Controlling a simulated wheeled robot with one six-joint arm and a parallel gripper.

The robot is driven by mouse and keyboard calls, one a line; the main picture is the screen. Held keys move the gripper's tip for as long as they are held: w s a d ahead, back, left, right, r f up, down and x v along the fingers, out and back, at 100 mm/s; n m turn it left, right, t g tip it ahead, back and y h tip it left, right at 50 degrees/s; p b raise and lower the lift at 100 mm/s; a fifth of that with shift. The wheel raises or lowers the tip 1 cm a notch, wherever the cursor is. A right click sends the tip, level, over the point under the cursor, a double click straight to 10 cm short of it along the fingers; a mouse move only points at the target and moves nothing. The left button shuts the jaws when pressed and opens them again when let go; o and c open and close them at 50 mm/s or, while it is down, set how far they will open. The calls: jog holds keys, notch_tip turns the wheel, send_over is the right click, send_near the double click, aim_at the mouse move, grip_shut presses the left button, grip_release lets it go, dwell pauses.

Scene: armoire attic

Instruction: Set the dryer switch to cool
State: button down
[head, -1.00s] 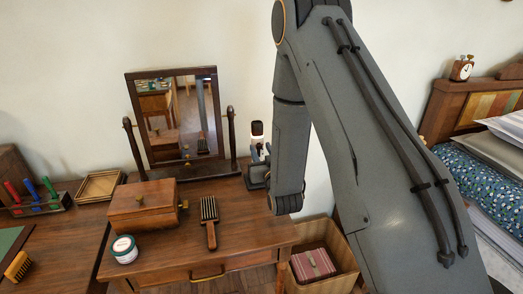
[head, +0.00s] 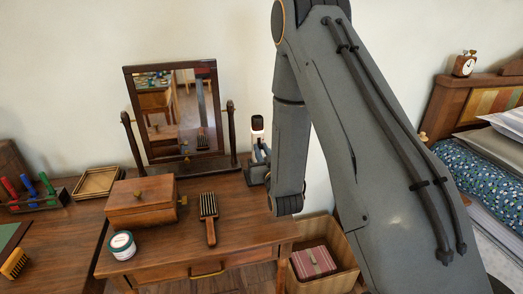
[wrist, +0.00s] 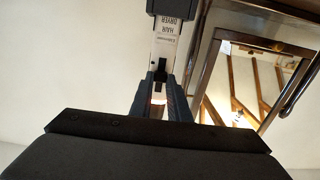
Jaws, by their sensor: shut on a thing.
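The hair dryer (head: 257,124) shows as a narrow white body with a dark window, at the back right of the dressing table, beside the mirror. In the wrist view its pale panel (wrist: 166,30) carries an upside-down "HAIR DRYER" label. A dark, narrow switch (wrist: 160,72) stands below the label. My gripper (wrist: 160,88) is at the panel, its fingers shut on the dark switch. The fingers hide part of the switch, and its setting cannot be read.
A tilting mirror (head: 128,88) stands left of the dryer; its frame is close to my gripper in the wrist view. A wooden box (head: 140,203), a brush (head: 209,210) and a jar (head: 122,246) occupy the table. A crate (head: 345,262) stands at right.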

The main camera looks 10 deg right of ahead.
jog(key=c, duration=1.6)
grip_release()
jog(key=shift+c, duration=0.2)
jog(key=s+b, duration=0.1)
jog(key=s, duration=0.7)
jog(key=shift+b, duration=0.4)
jog(key=shift+w, duration=0.1)
